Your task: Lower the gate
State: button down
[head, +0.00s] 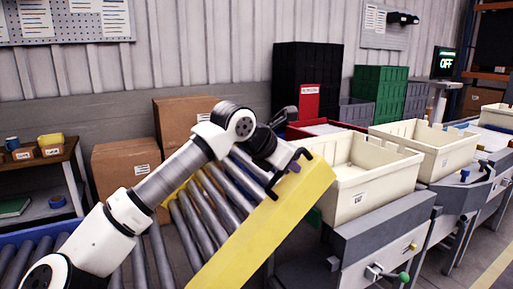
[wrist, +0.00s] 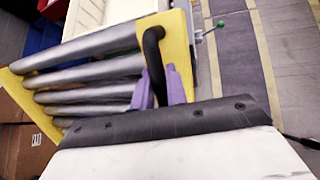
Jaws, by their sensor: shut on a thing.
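The gate (head: 262,222) is a roller conveyor section with a yellow side rail and grey rollers. In the head view it stands tilted, its upper end to the right beside a cream bin. In the wrist view its yellow rail (wrist: 181,38) and rollers (wrist: 85,47) show beyond my gripper. A black handle (wrist: 153,50) curves up from the rail. My gripper (wrist: 162,82) has purple fingers shut on this handle. In the head view my gripper (head: 292,163) is at the rail's upper end, and the arm partly hides the rollers.
Cream bins (head: 352,190) stand on grey stations along the right. Cardboard boxes (head: 127,168) are stacked behind the gate. A shelf (head: 42,158) stands at the left. A screen (head: 445,62) at the back right reads OFF. Bare floor shows at the lower right.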

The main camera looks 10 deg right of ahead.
aim_at(314, 193)
jog(key=d+f+y, duration=0.1)
jog(key=d+f, duration=0.1)
jog(key=f, duration=0.1)
jog(key=w+d+f+g+y, duration=0.1)
jog(key=d+f, duration=0.2)
jog(key=f, duration=0.1)
jog(key=w+d+f+y, duration=0.1)
jog(key=d+f, duration=0.2)
jog(key=shift+w+f+b, duration=0.2)
jog(key=shift+f+b, duration=0.05)
jog(key=shift+b, duration=0.1)
jog(key=d+f+g+y, duration=0.1)
jog(key=d+f+y, duration=0.1)
jog(key=f, duration=0.5)
jog(key=w+d+f+g+y, duration=0.1)
jog(key=d+f+y, duration=0.1)
jog(key=f, duration=0.6)
jog(key=shift+w+m+y+b, duration=0.15)
jog(key=shift+m+y+b, duration=0.2)
jog(key=shift+m+y, duration=0.05)
jog(key=c, duration=1.5)
grip_release()
jog(key=shift+d+f, duration=0.1)
jog(key=shift+f, duration=0.1)
jog(key=shift+c, duration=0.2)
jog(key=shift+o, duration=0.4)
jog(key=shift+r, duration=0.15)
jog(key=shift+r, duration=0.15)
